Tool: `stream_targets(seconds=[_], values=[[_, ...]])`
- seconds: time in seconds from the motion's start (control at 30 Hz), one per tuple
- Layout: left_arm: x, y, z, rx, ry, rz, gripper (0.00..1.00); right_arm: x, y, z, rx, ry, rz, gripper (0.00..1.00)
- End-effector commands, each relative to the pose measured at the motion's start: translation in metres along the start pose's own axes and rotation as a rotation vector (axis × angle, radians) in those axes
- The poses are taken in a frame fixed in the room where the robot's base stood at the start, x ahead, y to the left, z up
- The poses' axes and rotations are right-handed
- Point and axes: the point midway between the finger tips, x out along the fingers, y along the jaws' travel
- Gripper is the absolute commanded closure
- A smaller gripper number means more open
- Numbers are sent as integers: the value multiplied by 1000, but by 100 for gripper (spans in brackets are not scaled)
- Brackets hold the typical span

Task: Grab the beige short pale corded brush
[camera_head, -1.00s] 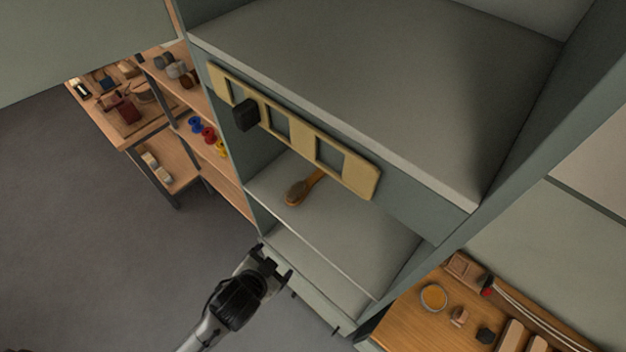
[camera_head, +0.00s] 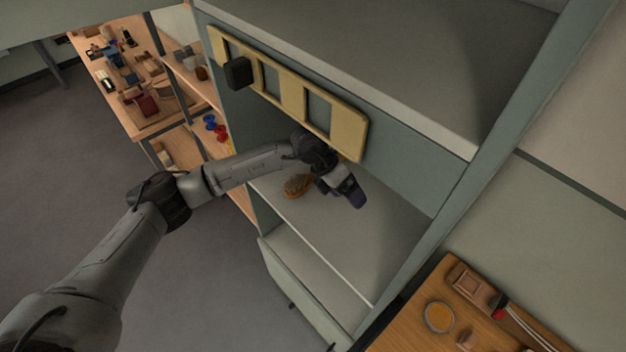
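A brown-orange brush (camera_head: 297,186) lies on the middle shelf (camera_head: 345,250) of the grey-green cabinet. Its rounded head shows, while its handle is hidden behind my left gripper. My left arm reaches in from the left across the cabinet's side. My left gripper (camera_head: 352,197) is over the shelf, just right of the brush head, pointing down and to the right. Its fingers are dark and small, and I cannot tell whether they are open or hold the handle. My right gripper is not in view.
A yellow slotted rail (camera_head: 345,131) with a black block (camera_head: 236,72) runs above the shelf opening, close over my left wrist. A cluttered workbench (camera_head: 155,120) stands at the left, and a wooden table (camera_head: 410,325) at the lower right. The shelf's right part is clear.

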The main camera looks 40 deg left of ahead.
Motion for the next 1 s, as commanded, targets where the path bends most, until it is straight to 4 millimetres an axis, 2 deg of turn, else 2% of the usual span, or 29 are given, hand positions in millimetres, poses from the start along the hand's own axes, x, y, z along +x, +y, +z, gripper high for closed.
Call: stream_targets(seconds=[0.03,0.1,0.2,0.3,0.4,0.53,0.8,1.0], values=[[-16,27,1,-6,44,110,12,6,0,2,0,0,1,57],[-41,56,0,-29,108,247,12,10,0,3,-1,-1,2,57],[-74,88,-4,-71,180,400,12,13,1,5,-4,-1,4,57],[-100,107,-8,-113,228,504,12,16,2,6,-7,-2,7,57],[-115,119,-12,-142,258,565,12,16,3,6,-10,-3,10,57],[-113,131,-18,-160,278,596,12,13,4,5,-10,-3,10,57],[-77,155,-33,-161,280,598,12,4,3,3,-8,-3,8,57],[-60,166,-38,-159,277,596,12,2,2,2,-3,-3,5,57]])
